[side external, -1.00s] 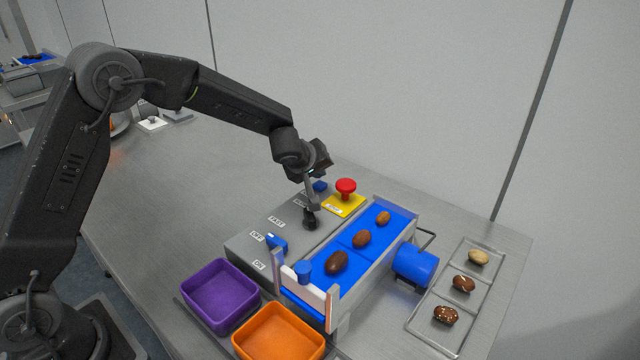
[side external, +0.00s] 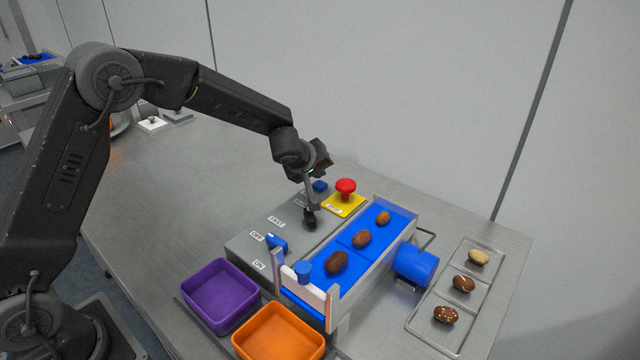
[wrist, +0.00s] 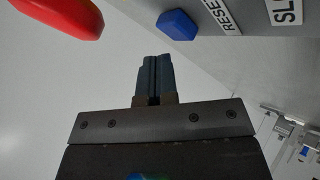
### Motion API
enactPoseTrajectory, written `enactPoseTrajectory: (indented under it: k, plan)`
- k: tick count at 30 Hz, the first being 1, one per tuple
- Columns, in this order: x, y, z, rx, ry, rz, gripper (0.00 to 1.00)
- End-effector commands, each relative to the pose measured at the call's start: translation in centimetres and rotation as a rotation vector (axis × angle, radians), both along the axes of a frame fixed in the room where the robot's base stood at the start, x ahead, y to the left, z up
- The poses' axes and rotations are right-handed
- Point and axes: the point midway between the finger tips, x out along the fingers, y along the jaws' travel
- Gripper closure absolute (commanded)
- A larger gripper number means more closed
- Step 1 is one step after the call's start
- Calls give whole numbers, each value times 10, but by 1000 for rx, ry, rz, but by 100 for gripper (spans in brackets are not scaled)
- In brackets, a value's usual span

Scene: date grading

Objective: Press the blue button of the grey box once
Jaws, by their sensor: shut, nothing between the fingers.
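The grey box (side external: 248,245) lies along the left of the belt. Its blue button (side external: 320,186) is at the far end, beside the yellow plate with the red knob. In the wrist view the blue button (wrist: 177,25) is near the top, next to a partly visible RESET label, ahead of my fingertips and apart from them. My gripper (side external: 313,204) points down over the box, on the near side of the button. In the wrist view its fingers (wrist: 154,62) are together with nothing between them. How high the tips are is hard to tell.
A black knob (side external: 309,221) is just below my fingertips. A red mushroom knob (side external: 345,187) stands close to the button. A blue switch (side external: 277,242) is nearer on the box. The blue belt (side external: 348,249) carries three dates. Purple (side external: 220,323) and orange (side external: 277,345) bins stand in front.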

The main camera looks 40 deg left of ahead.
Motion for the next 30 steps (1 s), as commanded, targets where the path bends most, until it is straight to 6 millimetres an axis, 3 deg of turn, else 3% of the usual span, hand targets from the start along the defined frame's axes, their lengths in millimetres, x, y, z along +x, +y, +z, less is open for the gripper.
enactPoseTrajectory:
  k: [30]
  plan:
    - [0, 0, -8, 0, 1, -1, 100]
